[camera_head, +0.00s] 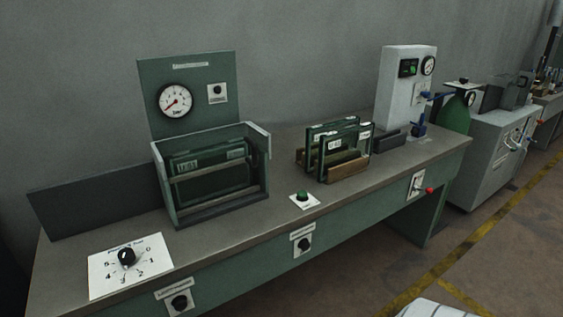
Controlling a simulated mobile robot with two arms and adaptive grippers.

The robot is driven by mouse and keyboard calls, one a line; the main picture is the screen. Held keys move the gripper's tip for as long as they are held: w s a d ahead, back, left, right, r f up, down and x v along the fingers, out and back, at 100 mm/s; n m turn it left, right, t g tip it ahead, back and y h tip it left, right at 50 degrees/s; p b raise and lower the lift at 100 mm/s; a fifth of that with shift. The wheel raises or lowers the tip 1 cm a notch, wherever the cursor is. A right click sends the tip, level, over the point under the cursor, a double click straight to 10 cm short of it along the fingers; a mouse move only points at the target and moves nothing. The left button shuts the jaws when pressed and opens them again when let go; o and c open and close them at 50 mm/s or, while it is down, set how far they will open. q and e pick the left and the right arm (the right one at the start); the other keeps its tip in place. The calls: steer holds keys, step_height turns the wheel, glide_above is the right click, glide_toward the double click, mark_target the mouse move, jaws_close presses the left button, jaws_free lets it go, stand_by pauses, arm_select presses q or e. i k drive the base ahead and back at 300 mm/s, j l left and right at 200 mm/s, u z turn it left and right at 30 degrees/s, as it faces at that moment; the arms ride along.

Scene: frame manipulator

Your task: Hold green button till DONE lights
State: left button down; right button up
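The green button (302,195) sits on a small white plate near the front edge of the bench top, right of centre. Nothing touches it or stands over it. A label on its plate is too small to read. A light marked DONE cannot be made out. A grey upright unit (405,85) at the back right carries a dark panel with a small green spot (412,70); I cannot tell whether that spot is a lamp or what it says. Neither of my grippers is in view.
The bench (240,222) holds a green open-fronted case (258,185) with a gauge (175,100) behind, a rack of framed panels (345,170), and a numbered dial plate (130,265). Knobs (303,244) and a red knob (430,190) line the front. Bench space around the button is clear.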

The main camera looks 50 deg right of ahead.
mark_target(301, 194)
steer(key=z, duration=1.7)
steer(key=i+l+u, duration=0.1)
steer(key=l, duration=0.25)
steer(key=i+l+u, duration=0.1)
steer(key=i+l, duration=0.15)
steer(key=l, duration=0.15)
steer(key=i+l, duration=0.2)
steer(key=l, duration=0.2)
steer(key=i+l+u, duration=0.15)
steer(key=l, duration=0.25)
steer(key=i+l+u, duration=0.1)
steer(key=l, duration=0.3)
steer(key=i+l+u, duration=0.1)
steer(key=l, duration=0.35)
steer(key=i+l+u, duration=0.1)
steer(key=l, duration=0.35)
steer(key=i+l+u, duration=0.1)
steer(key=l, duration=0.35)
steer(key=i, duration=0.1)
